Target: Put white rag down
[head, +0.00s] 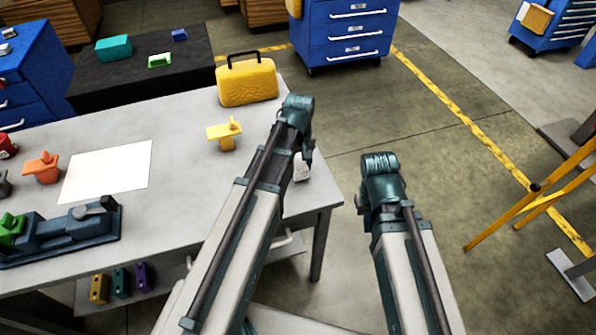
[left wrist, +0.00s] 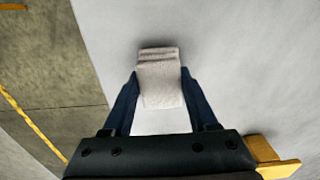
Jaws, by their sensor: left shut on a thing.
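The white rag (left wrist: 160,88) is a small folded cloth between the two dark fingers of my left gripper (left wrist: 160,76). The fingers press on its two sides. In the head view a bit of the rag (head: 302,168) shows beside my left arm, near the right end of the grey table (head: 322,192). A soft shadow lies by the rag on the tabletop. I cannot tell whether the rag touches the table. My left arm hides most of that gripper in the head view. My right arm is off the table's right side, and its fingers do not show.
A yellow bracket-like part (head: 225,136) and a yellow case (head: 247,82) stand left of my left arm. A white sheet (head: 107,171), an orange part (head: 42,168) and a dark fixture (head: 65,232) are further left. Bare tabletop lies around the rag, close to the right edge.

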